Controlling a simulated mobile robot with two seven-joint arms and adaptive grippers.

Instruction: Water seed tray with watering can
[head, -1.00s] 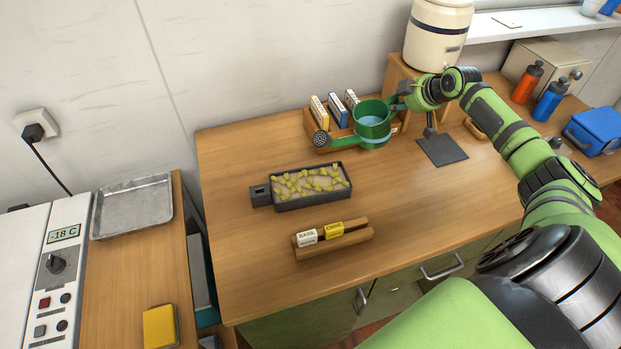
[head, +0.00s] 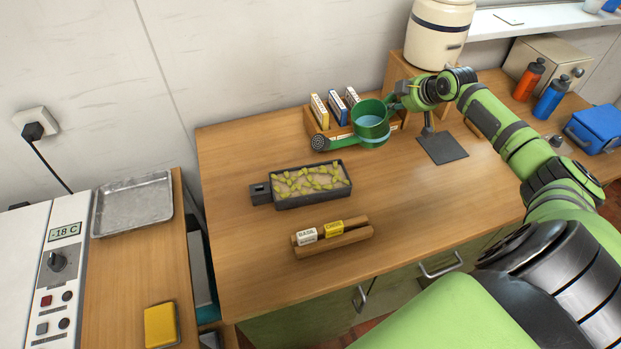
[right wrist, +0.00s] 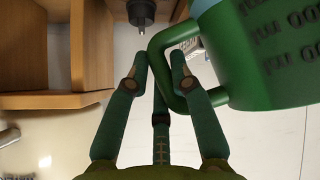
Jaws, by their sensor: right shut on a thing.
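The green watering can (head: 371,121) is held above the wooden bench, up and to the right of the seed tray, with its rose pointing left. Water shows inside its open top. My right gripper (head: 397,97) is shut on its handle; in the right wrist view the fingers (right wrist: 160,75) close around the handle of the can (right wrist: 262,50). The dark seed tray (head: 312,198) sits on the bench with pale soil and several yellow-green seedlings. The can's rose is beyond the tray's back edge, not over it. My left gripper is not in view.
A wooden rack (head: 316,127) of seed packets stands behind the can. A wooden holder (head: 335,245) with basil and yellow labels lies in front of the tray. A cream dispenser (head: 437,40) stands on a box at the back. The bench's left part is clear.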

